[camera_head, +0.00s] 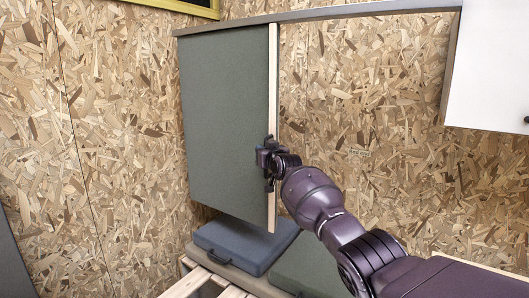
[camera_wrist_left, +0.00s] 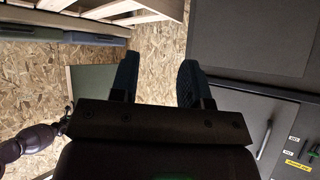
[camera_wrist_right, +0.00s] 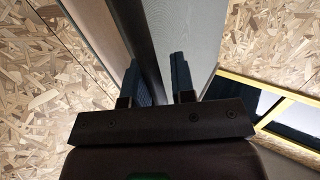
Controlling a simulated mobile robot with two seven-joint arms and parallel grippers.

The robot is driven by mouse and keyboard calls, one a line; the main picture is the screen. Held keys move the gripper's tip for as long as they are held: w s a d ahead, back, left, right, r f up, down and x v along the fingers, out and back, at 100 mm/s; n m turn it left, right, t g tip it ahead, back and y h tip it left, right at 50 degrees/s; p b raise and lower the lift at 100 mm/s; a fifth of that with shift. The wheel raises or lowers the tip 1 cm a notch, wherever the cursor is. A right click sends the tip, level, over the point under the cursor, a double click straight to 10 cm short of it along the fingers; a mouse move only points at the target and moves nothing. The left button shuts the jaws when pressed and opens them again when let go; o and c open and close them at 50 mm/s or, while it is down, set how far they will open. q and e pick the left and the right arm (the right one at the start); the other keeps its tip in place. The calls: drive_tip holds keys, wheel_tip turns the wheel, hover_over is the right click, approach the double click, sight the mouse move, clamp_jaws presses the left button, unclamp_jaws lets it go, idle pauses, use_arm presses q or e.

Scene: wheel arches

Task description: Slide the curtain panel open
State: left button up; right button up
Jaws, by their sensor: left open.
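The curtain panel (camera_head: 225,110) is a grey-green sheet hanging from a curved rail (camera_head: 320,14), with a pale wooden strip (camera_head: 273,85) along its right edge. The panel covers the left part of the rail's span, and the span to its right is open. My right gripper (camera_head: 270,155) is at the lower part of that strip.
Chipboard walls (camera_head: 120,120) stand behind. A white cabinet (camera_head: 490,75) is at the upper right. A grey cabinet (camera_wrist_left: 255,110) stands close to my left gripper.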

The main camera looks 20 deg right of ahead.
use_arm(q)
drive_tip(key=shift+s+a, duration=0.1)
use_arm(e)
drive_tip(key=shift+s, duration=0.1)
use_arm(q)
drive_tip(key=shift+t, duration=0.3)
wheel_tip(320, 180, up, 5)
drive_tip(key=p, duration=0.6)
drive_tip(key=shift+a, duration=0.15)
use_arm(e)
drive_tip(key=s+d, duration=0.1)
drive_tip(key=s, duration=0.9)
drive_tip(key=shift+s+d, duration=0.15)
drive_tip(key=shift+s, duration=0.1)
